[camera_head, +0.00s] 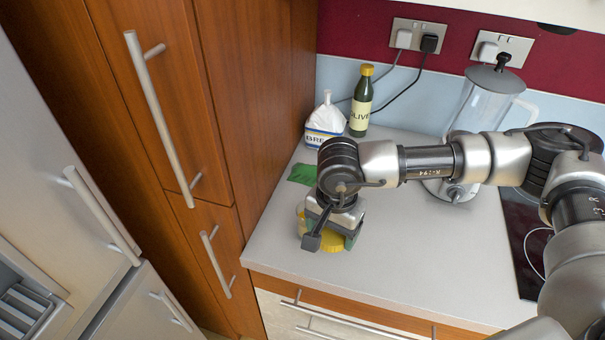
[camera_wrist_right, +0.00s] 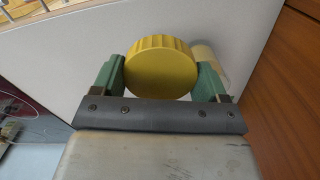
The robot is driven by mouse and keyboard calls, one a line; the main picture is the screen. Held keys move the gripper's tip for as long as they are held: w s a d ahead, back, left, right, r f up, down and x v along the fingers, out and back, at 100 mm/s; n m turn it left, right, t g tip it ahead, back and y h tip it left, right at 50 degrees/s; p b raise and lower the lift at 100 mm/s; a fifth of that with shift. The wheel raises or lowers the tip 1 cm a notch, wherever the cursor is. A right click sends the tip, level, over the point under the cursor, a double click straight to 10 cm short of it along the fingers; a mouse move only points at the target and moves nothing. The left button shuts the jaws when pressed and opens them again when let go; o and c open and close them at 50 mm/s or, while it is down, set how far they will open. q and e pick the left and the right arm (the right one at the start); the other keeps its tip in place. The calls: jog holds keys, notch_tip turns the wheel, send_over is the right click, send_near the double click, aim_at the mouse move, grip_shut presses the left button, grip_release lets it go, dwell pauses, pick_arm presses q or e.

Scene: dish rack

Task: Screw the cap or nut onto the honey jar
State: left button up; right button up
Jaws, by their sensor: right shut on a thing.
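My right gripper (camera_head: 332,232) points down over the counter near its front left part. Its green fingers (camera_wrist_right: 165,78) are shut on the sides of a round yellow cap with a ribbed rim (camera_wrist_right: 160,68). The cap also shows below the gripper in the head view (camera_head: 330,242). A pale yellowish rounded thing, probably the honey jar (camera_wrist_right: 208,62), shows behind the right finger in the wrist view and is mostly hidden. I cannot tell whether the cap touches it. My left gripper is not in view.
A green bottle (camera_head: 361,104) and a white bread bag holder (camera_head: 325,122) stand at the back. A blender (camera_head: 485,100) stands behind my arm. Tall wooden cupboards (camera_head: 165,90) bound the left. The counter (camera_head: 425,245) is clear to the right.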

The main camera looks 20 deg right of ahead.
pick_arm(q)
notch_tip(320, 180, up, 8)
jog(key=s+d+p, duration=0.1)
jog(key=p, duration=0.6)
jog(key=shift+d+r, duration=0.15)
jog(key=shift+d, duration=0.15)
pick_arm(e)
jog(key=w+a+r+m, duration=0.1)
jog(key=w+m, duration=0.3)
jog(key=m, duration=1.2)
jog(key=w+r+m, duration=0.3)
jog(key=w+m, duration=0.1)
jog(key=m, duration=1.3)
jog(key=shift+w+a, duration=0.35)
jog(key=shift+w, duration=0.05)
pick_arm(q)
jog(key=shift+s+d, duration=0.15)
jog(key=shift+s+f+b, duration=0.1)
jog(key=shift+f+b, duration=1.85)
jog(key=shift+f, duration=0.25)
pick_arm(e)
jog(key=shift+f, duration=2.45)
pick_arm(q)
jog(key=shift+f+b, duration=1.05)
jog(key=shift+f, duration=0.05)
pick_arm(e)
jog(key=shift+f, duration=1.15)
